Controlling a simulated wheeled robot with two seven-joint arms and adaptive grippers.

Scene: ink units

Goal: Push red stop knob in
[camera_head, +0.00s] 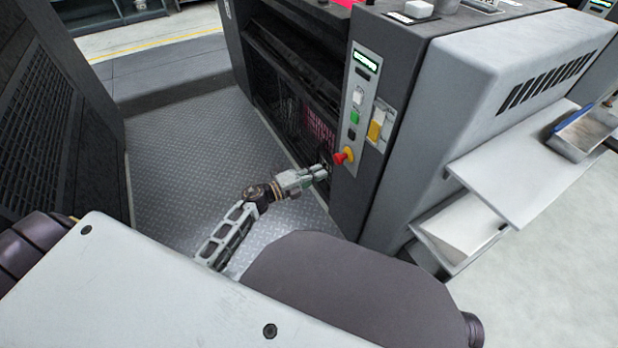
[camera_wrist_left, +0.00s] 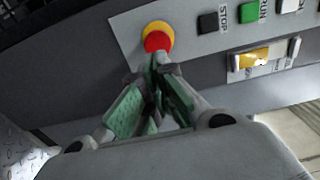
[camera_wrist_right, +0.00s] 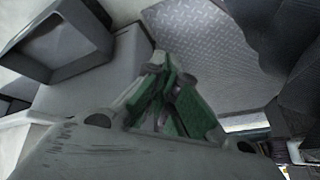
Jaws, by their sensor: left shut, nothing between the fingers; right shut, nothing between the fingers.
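The red stop knob (camera_head: 340,158) with its yellow collar sits low on the grey control panel (camera_head: 362,90) of the press. My left gripper (camera_head: 322,172) is just left of and a little below the knob in the head view. In the left wrist view the red knob (camera_wrist_left: 157,41) lies straight ahead of the shut, empty fingertips (camera_wrist_left: 160,62). The tips overlap its lower edge in the picture; I cannot tell whether they touch it. My right gripper (camera_wrist_right: 165,68) shows only in its own wrist view, shut and empty, away from the panel.
Above the knob are a black button (camera_head: 351,134), a green button (camera_head: 355,117) and a white button (camera_head: 358,97). A yellow switch (camera_head: 376,124) is to the right. A white shelf (camera_head: 520,170) juts out at right. The tread-plate floor (camera_head: 190,150) is clear.

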